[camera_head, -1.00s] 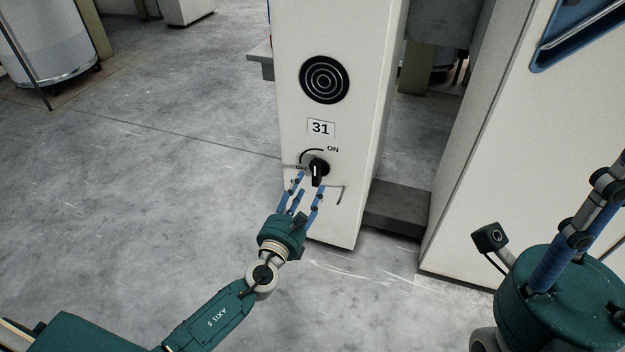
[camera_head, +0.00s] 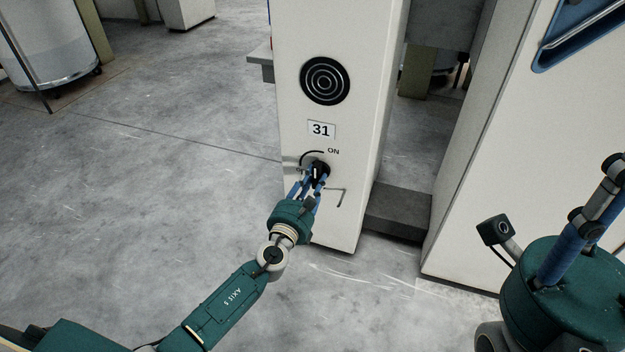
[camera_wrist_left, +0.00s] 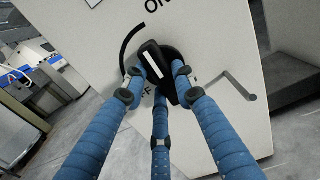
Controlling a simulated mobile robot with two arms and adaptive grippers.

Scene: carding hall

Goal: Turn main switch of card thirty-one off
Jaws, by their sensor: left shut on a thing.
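The main switch (camera_head: 318,169) is a black rotary knob on the white panel (camera_head: 335,215), below the number plate 31 (camera_head: 321,130). ON is printed at one end; OFF is partly hidden by the fingers. My left gripper (camera_head: 313,178) has its three blue fingers closed around the knob, also in the left wrist view (camera_wrist_left: 158,82). My right gripper (camera_head: 590,232) is partly in view at the right edge, away from the panel; its fingertips are unclear.
A black round grille (camera_head: 325,81) is above the number plate. A bent metal handle (camera_head: 341,198) sits right of the knob, close to the fingers. A large white cabinet (camera_head: 487,170) stands to the right. The grey floor (camera_head: 150,200) on the left is clear.

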